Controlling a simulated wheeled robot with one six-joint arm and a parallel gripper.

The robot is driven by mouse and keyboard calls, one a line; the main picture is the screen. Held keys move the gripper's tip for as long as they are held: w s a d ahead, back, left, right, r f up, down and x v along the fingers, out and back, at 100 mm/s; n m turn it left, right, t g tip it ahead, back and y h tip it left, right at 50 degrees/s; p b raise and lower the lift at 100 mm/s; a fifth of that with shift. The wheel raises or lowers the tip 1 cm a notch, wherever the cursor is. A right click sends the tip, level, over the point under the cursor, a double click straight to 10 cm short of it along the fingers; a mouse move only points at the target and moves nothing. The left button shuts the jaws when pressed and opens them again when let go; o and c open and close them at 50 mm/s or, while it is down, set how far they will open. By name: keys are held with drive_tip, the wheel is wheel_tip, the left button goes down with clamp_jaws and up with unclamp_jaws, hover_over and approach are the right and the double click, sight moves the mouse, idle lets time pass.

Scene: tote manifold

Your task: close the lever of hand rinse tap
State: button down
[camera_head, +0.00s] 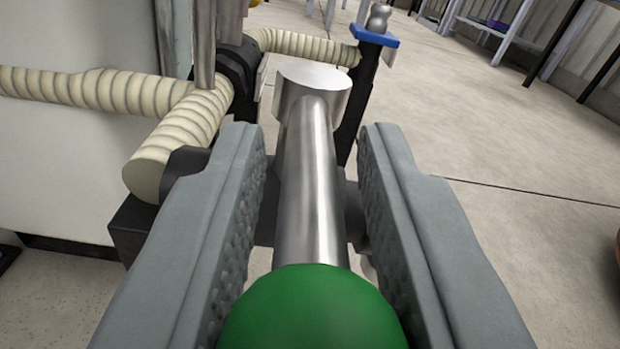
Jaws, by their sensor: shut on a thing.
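A lever with a shiny metal rod (308,185) and a green knob (312,312) runs up the middle of the view. The rod ends at a wider metal head (312,88) farther off. My gripper (312,155) has one grey finger on each side of the lever. It is shut on the lever at the green knob, low in the picture. Gaps show between the rod and the fingers higher up. The lower part of the knob is cut off by the frame edge. The tap body below is mostly hidden by the fingers and rod.
Ribbed cream hoses (120,92) run on the left, in front of a pale cabinet (60,165). A dark post with a blue plate (376,39) stands behind the lever. Open concrete floor (500,140) lies to the right, with shelving legs (555,40) at the far right.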

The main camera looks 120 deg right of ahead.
idle(0.4)
drive_tip(key=c, duration=1.4)
unclamp_jaws()
drive_tip(key=shift+d, duration=0.1)
drive_tip(key=shift+c, duration=0.2)
drive_tip(key=v, duration=1.7)
drive_tip(key=shift+w, duration=0.15)
